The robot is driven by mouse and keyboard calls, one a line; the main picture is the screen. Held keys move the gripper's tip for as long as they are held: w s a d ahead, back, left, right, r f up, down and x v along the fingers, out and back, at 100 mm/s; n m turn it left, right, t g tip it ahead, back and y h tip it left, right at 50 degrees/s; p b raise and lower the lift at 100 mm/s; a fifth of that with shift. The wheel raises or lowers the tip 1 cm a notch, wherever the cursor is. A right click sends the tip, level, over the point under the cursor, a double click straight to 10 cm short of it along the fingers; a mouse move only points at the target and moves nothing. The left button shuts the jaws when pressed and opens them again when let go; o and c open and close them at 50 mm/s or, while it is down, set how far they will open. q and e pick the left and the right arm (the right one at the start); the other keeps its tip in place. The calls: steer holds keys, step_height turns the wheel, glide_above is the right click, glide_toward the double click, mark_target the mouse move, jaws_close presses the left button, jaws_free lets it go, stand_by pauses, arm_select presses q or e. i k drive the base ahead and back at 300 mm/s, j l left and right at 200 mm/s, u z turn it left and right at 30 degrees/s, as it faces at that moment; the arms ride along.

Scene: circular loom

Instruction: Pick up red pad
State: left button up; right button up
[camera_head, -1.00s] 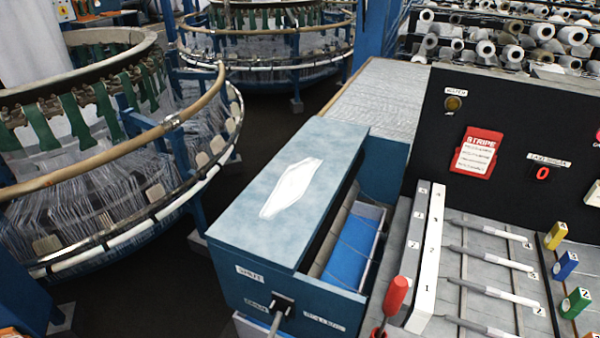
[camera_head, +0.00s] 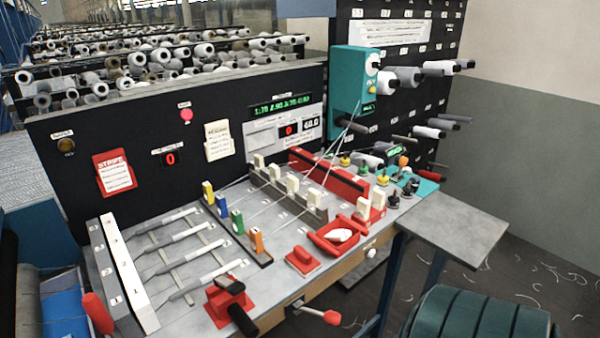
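A small flat red pad (camera_head: 303,260) with a raised red block on top lies on the grey bench top (camera_head: 203,318), near its front edge and right of the middle of the view. Just behind and to the right of it is a red tray (camera_head: 338,237) with a white piece inside. A red clamp-like fixture with a black handle (camera_head: 243,320) stands in front of it to the left. Neither of my grippers shows in this view.
Colored tabs stand left of the pad, the orange one (camera_head: 257,241) nearest. A red-knobbed lever (camera_head: 331,317) sticks out at the bench front. A lower grey side table (camera_head: 452,226) adjoins at right. A dark green ribbed object (camera_head: 480,318) stands at the bottom right.

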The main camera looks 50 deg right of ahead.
mark_target(304, 264)
steer(key=i+z, duration=0.35)
steer(key=z, duration=1.45)
